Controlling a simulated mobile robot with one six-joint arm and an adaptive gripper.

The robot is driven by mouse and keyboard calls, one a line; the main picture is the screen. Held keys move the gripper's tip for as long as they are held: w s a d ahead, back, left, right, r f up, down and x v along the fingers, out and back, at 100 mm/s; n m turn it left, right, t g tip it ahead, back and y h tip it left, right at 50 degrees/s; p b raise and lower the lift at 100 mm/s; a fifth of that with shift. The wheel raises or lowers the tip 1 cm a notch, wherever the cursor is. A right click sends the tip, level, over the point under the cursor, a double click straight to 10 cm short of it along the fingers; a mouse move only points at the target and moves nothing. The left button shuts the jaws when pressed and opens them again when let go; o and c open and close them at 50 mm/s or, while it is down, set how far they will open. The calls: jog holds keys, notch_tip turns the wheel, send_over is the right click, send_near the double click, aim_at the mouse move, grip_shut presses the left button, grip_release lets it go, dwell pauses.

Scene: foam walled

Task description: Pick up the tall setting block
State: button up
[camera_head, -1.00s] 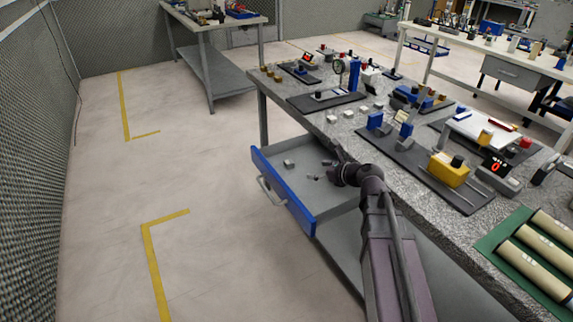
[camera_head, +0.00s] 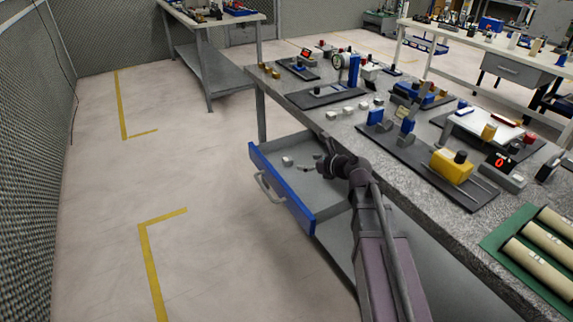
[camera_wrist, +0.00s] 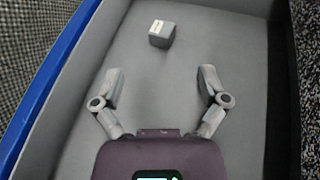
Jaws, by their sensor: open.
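A small grey block (camera_head: 288,161) with a white label lies in the open drawer, near its far-left part. It also shows in the wrist view (camera_wrist: 162,36), near the top centre, beyond my fingertips. It is the only block seen in the drawer; its height is hard to judge from above. My gripper (camera_head: 316,162) is over the drawer, to the right of the block in the head view. In the wrist view my gripper (camera_wrist: 161,78) has its two fingers spread wide, with only bare drawer floor between them. The block is apart from both fingers.
The drawer has a blue front (camera_head: 283,190) with a handle and grey inner walls. The bench top (camera_head: 345,135) beside it holds several small grey blocks (camera_head: 348,111), black mats with fixtures and a yellow device (camera_head: 452,166). The floor left of the drawer is clear.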

aim_at(289, 159)
jog(key=shift+b+x, duration=0.7)
jog(key=shift+x, duration=1.7)
jog(key=shift+w, duration=0.1)
jog(key=shift+b+x, duration=1.05)
jog(key=shift+x, duration=1.5)
jog(key=shift+d+f, duration=0.1)
grip_shut()
